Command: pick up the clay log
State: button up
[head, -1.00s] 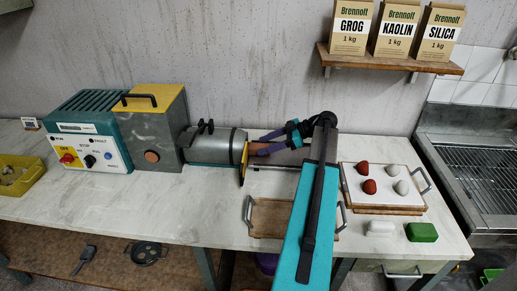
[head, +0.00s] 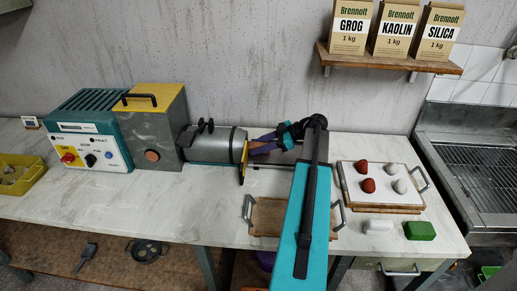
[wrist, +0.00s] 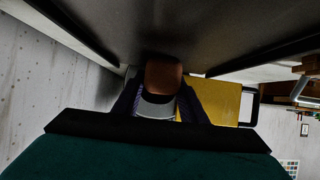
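The clay log (wrist: 164,76), a reddish-brown rounded block, shows between my fingers in the wrist view. In the head view it is mostly hidden by my gripper at the mouth of the grey extruder barrel (head: 212,148). My gripper (head: 258,144) points left at that mouth, just right of the yellow-edged plate. Its two purple fingers look spread, one on each side of the log; in the wrist view they also show as my gripper (wrist: 162,98). I cannot tell whether they touch the log.
The machine's control box (head: 90,140) stands at the left. A wooden tray with handles (head: 268,232) lies below my arm. A white-topped board (head: 400,167) with red and grey lumps is at right, near white (head: 378,226) and green (head: 420,230) blocks.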

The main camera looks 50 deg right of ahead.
aim_at(259, 144)
jog(key=c, duration=0.9)
jog(key=shift+o, duration=0.2)
jog(key=shift+d+r, duration=0.1)
jog(key=shift+r, duration=0.1)
jog(key=shift+s+r+b, duration=0.15)
jog(key=shift+b, duration=0.25)
jog(key=shift+r, duration=0.4)
notch_tip(259, 144, up, 5)
jog(key=shift+r+b, duration=0.1)
jog(key=shift+b, duration=0.6)
jog(key=s+d+b, duration=0.3)
jog(key=s+d, duration=0.9)
jog(key=s, duration=0.3)
jog(key=shift+s+d+r, duration=0.15)
jog(key=shift+r, duration=0.05)
